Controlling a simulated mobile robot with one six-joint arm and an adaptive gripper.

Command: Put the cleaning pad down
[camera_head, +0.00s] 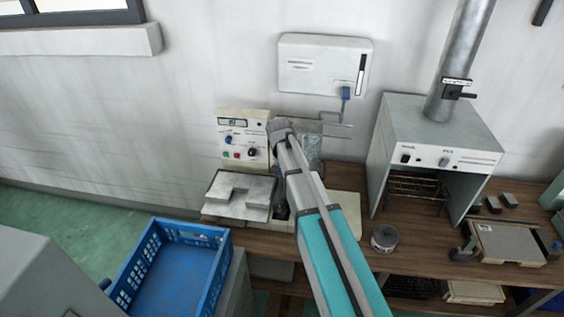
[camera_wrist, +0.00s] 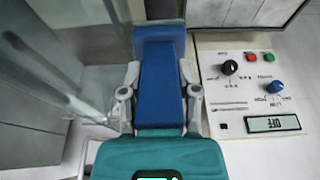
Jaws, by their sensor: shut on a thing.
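In the wrist view my gripper (camera_wrist: 160,76) is shut on a long blue piece, which I take to be the cleaning pad (camera_wrist: 160,100). The pad lies between the two grey fingers, and its far end extends past them. In the head view my arm hides most of the gripper, and I cannot make out the pad clearly there. The gripper is near the white control box (camera_head: 238,137) with knobs and a display. This box also shows at the right of the wrist view (camera_wrist: 228,108). I cannot tell whether the pad touches anything below.
A pale tray-like fixture (camera_head: 240,192) stands left of my arm on the wooden bench (camera_head: 435,266). A grey hood (camera_head: 436,138) with a duct and a round tin (camera_head: 384,238) are to the right. A blue crate (camera_head: 172,268) stands front left. A wall box (camera_head: 322,66) hangs behind.

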